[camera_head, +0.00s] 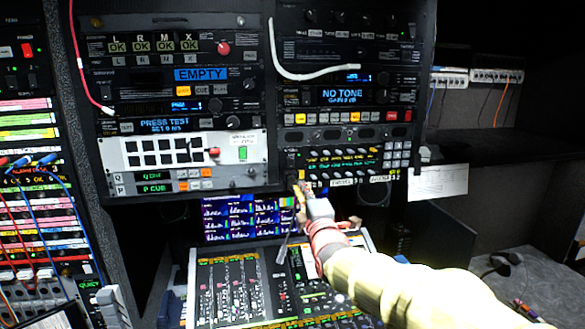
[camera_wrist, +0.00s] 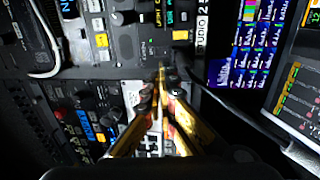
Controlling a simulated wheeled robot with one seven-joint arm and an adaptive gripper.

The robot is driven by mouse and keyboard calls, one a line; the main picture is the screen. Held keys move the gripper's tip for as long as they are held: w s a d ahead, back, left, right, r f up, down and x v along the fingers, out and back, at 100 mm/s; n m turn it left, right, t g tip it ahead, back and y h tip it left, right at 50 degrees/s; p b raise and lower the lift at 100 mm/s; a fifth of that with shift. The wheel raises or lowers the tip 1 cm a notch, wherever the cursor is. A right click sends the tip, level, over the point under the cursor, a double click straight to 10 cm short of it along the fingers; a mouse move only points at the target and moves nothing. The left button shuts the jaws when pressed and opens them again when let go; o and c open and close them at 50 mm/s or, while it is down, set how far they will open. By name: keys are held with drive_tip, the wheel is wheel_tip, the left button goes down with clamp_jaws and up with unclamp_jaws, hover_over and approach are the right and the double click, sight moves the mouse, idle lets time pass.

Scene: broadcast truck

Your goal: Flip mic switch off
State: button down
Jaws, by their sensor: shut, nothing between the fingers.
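My gripper (camera_head: 297,187) is shut and empty. In the head view its tips are at the lower left of the right-hand rack panel (camera_head: 345,163), which has small buttons and green displays. In the wrist view the gripper (camera_wrist: 160,72) points at a dark panel face (camera_wrist: 127,45) beside small coloured buttons. The tips look close to this face; I cannot tell if they touch it. The mic switch cannot be made out, and its position is not readable; the fingers cover part of the panel.
A mixing console (camera_head: 240,290) stands below the racks, with a meter screen (camera_head: 228,222) behind it. A white cable (camera_head: 300,75) and a red cable (camera_head: 78,60) hang in front of the racks. A desk (camera_head: 545,275) lies to the right.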

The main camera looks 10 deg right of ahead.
sight(291, 163)
drive_tip(key=w, duration=0.4)
drive_tip(key=w+r+p, duration=0.1)
drive_tip(key=w, duration=0.8)
drive_tip(key=shift+r+p, duration=0.25)
drive_tip(key=shift+p, duration=0.15)
drive_tip(key=shift+w, duration=0.1)
